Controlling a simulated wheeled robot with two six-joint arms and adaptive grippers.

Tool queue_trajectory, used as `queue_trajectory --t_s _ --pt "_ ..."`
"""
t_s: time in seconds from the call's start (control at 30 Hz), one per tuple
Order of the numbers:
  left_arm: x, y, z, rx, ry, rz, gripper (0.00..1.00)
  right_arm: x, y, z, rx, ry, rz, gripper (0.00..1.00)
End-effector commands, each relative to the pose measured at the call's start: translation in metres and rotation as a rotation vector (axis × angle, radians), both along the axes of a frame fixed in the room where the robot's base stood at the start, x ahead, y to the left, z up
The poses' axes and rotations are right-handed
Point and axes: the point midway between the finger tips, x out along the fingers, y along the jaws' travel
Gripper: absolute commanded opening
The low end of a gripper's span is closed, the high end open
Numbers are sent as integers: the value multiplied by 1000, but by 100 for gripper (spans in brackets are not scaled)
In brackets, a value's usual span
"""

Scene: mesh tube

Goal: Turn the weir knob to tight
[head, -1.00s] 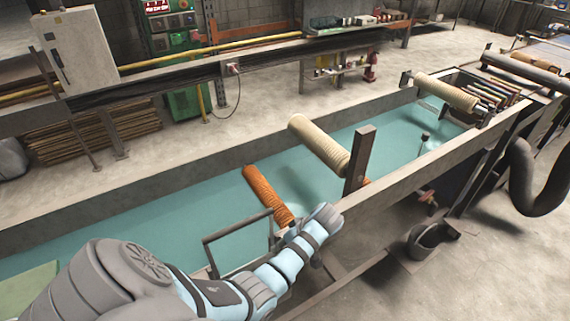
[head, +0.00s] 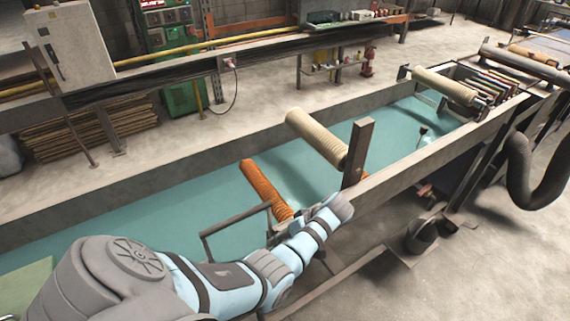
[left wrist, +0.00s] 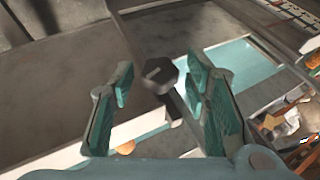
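A dark knob (left wrist: 160,75) with several flat sides and a pale line across its top shows in the left wrist view. It appears between the fingertips of my left gripper (left wrist: 159,78). The two teal-padded fingers stand apart, with a visible gap on each side of the knob; how far above it they are I cannot tell. In the head view my left arm reaches in from the lower left to the tank's near wall, and its wrist (head: 335,208) hides the gripper's fingers and this knob. My right gripper is in neither view.
The long tank (head: 120,228) holds teal liquid. An orange roller (head: 264,188) and a cream ribbed roller (head: 318,138) lie across it. A dark upright post (head: 357,152) rises beside my left wrist.

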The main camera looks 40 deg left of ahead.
Motion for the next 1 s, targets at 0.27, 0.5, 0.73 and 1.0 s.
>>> queue_trajectory --t_s 0.27,0.5,0.73,1.0 --pt "0 0 0 0 -1 0 47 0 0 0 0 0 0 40" --pt "-1 0 2 -8 -32 0 47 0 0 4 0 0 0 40" --pt "-6 3 3 -81 -277 -2 47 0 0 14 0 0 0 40" --pt "-16 -10 35 -184 -606 -2 47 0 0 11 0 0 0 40"
